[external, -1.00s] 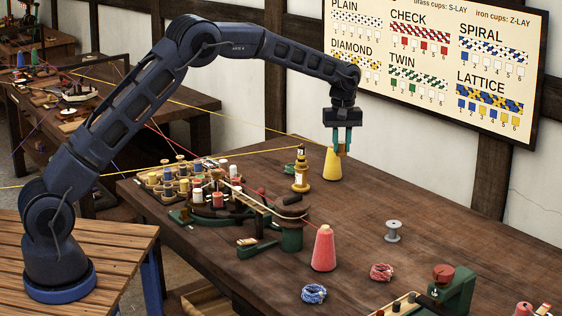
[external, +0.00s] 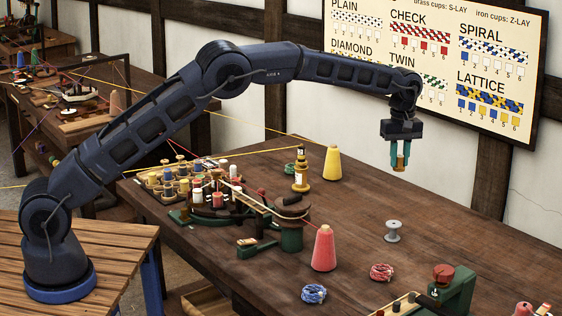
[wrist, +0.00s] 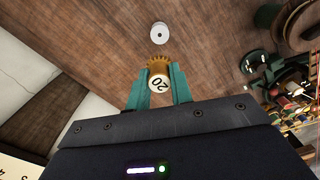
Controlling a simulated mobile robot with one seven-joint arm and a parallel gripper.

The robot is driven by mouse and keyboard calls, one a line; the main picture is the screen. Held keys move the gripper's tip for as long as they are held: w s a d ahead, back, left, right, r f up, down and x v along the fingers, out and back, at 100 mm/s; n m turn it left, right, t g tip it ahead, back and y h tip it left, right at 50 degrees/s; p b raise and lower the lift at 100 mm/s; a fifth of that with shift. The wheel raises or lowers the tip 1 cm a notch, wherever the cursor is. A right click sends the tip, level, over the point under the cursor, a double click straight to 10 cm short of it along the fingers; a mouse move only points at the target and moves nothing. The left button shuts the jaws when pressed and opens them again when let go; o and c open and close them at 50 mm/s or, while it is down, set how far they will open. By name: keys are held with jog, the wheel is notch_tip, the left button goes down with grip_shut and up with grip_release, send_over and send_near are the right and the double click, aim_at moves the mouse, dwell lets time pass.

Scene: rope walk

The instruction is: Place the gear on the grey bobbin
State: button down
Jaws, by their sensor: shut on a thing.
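My gripper (external: 400,158) is shut on the gear (external: 399,165) and holds it in the air, well above the table. In the wrist view the gear (wrist: 157,62) shows brown teeth and a pale round top marked 20, between the two teal fingers of my gripper (wrist: 158,84). The grey bobbin (external: 393,231) stands upright on the table, below the gear in the external view and apart from it. In the wrist view the bobbin (wrist: 159,33) is a pale disc with a dark centre hole, just beyond the gear.
A yellow cone (external: 332,163) stands left of my gripper. A pink cone (external: 324,249), a red-and-white rope coil (external: 382,272) and a blue rope coil (external: 314,293) lie nearer. A green device (external: 455,290) is at the front right. The table around the bobbin is clear.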

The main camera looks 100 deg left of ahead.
notch_tip(320, 180, down, 16)
jog(key=shift+f, duration=0.2)
dwell(0.4)
jog(key=shift+f, duration=0.15)
jog(key=c, duration=1.2)
grip_release()
jog(key=shift+c, duration=0.2)
